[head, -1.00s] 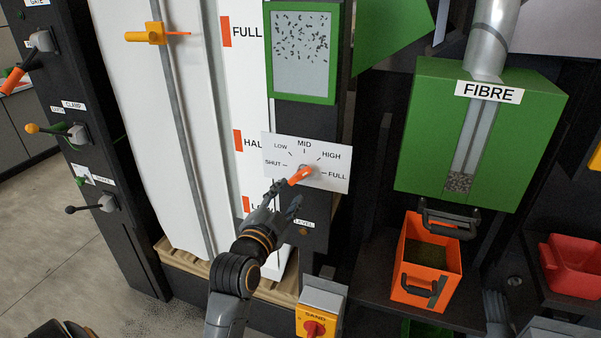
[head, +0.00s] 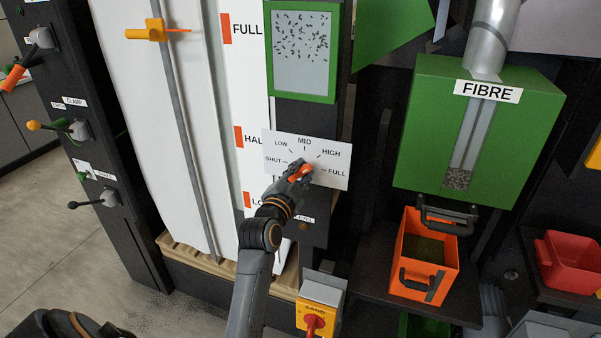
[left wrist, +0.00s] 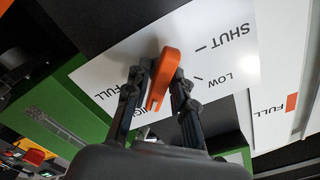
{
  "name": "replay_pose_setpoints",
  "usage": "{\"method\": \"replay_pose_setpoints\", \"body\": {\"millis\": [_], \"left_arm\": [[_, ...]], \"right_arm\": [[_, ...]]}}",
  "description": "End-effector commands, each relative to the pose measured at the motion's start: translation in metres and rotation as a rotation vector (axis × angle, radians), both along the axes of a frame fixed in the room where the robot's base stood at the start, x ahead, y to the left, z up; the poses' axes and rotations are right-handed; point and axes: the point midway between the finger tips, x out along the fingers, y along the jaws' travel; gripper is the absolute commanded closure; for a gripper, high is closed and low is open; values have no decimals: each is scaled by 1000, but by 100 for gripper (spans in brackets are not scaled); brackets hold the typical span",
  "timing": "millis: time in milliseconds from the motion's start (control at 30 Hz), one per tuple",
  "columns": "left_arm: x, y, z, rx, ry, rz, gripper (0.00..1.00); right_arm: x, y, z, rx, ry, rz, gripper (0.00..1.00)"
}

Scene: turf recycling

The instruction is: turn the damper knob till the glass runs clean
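The orange damper knob (head: 302,171) sits on a white dial plate (head: 335,162) marked SHUT, LOW, MID, HIGH and FULL. My left gripper (head: 297,172) is at the knob. In the left wrist view, the knob (left wrist: 170,62) lies between the two fingers of that gripper (left wrist: 163,72), which stand apart with a narrow gap beside it. The fingers hide part of the dial, and I cannot tell exactly which mark the knob points to. Above, the glass (head: 303,70) in a green frame holds many dark specks. My right gripper does not show clearly.
A green FIBRE box (head: 415,130) hangs right of the dial, above an orange bin (head: 409,250). A yellow switch box with a red knob (head: 314,322) stands below the dial. A dark lever panel (head: 100,160) is at left, and a red tub (head: 575,265) at right.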

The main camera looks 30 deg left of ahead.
Motion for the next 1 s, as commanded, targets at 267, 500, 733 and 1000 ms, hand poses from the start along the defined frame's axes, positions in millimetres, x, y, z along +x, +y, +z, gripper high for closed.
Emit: {"method": "replay_pose_setpoints", "body": {"millis": [267,500,733,1000], "left_arm": [[0,0,0,-5,0,-1,100],[0,0,1,-70,-15,-1,100],[0,0,3,-226,-52,-1,100],[0,0,3,-452,-106,-2,100]], "right_arm": [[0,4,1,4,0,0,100],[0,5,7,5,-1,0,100],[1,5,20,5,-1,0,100],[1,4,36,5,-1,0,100]]}}
